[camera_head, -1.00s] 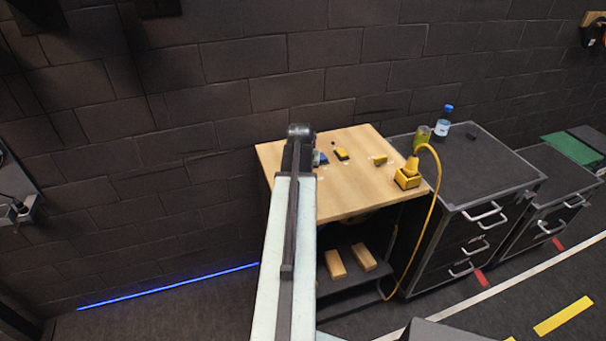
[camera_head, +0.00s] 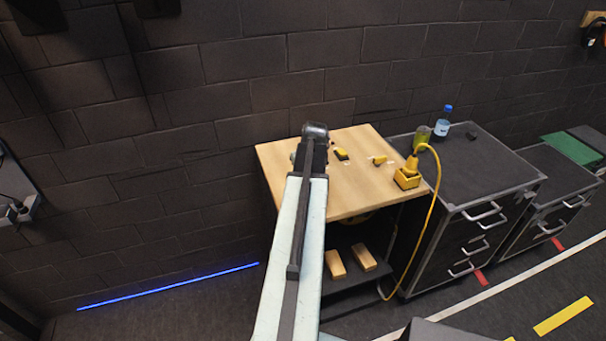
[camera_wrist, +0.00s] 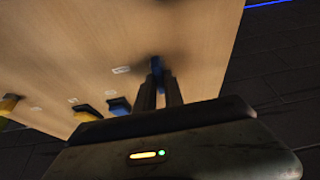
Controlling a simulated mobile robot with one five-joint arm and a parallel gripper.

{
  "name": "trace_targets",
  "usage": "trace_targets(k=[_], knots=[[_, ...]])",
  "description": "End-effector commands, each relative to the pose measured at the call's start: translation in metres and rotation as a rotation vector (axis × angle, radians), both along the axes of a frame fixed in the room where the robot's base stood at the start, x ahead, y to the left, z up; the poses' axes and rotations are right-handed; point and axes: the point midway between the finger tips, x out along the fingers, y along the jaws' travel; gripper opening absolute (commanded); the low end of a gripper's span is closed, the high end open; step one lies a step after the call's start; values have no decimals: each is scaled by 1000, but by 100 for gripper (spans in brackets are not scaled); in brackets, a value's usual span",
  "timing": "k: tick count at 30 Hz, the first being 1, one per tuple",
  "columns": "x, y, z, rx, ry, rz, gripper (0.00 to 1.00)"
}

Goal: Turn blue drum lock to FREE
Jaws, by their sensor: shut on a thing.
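In the wrist view my gripper (camera_wrist: 160,88) has its two dark fingers closed on a blue part (camera_wrist: 156,64) at the wooden tabletop, which appears to be the blue drum lock. The fingers cover much of it, and its marks, including FREE, cannot be read. A second blue piece on a dark base (camera_wrist: 119,105) sits to the left, apart from the fingers. In the head view my arm's end covers the tabletop's left part, hiding the blue pieces.
Yellow pieces stand on the wooden table (camera_head: 345,198), one with a dark base (camera_head: 341,154) and one farther right (camera_head: 379,160). A yellow box with a cable (camera_head: 407,178) is at the right edge.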

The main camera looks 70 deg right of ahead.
Motion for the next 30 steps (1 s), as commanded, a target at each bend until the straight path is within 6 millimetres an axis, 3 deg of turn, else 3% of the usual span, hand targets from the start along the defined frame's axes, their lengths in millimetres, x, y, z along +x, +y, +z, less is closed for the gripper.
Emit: trace_targets(k=[9,10,12,23,30], knots=[[-1,-2,0,-5,1,0,0],[-1,-2,0,-5,1,0,21],[-1,-1,0,-4,1,1,35],[0,1,4,-1,1,1,35],[-8,10,38,-1,1,0,35]])
